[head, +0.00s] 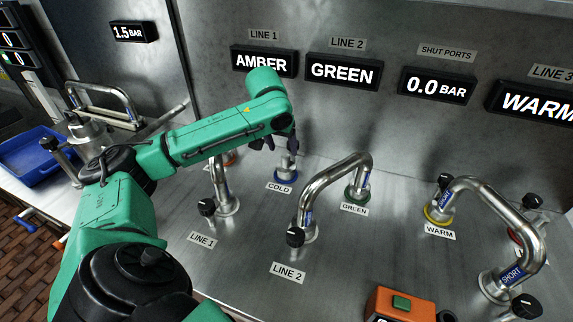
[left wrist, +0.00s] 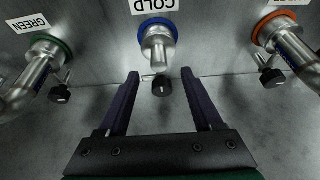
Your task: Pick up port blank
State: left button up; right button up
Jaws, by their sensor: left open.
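The port blank looks to be the short metal cap (head: 287,166) on the blue-ringed COLD port, with a black knob at its side. In the left wrist view the metal cap (left wrist: 155,46) stands in the blue ring, and its black knob (left wrist: 162,86) lies between my fingers. My left gripper (head: 268,142) is open at the COLD port, partly hidden by its own wrist in the head view. In the left wrist view the two dark fingers (left wrist: 160,74) point at the cap, one on each side. I cannot tell whether they touch it. My right gripper is out of view.
A bent pipe (head: 220,185) at LINE 1 stands close to my left arm. A second bent pipe (head: 325,190) joins LINE 2 to the GREEN port. A third (head: 500,210) stands at the right by WARM. A blue tray (head: 35,150) lies at the far left.

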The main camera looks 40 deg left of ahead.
aim_at(286, 156)
pick_arm(q)
jog(key=p+x, duration=0.1)
jog(key=x, duration=0.4)
jog(key=shift+f, duration=0.25)
jog(key=shift+w+f, duration=0.2)
jog(key=shift+f, duration=0.05)
jog(key=shift+r, duration=0.1)
grip_shut()
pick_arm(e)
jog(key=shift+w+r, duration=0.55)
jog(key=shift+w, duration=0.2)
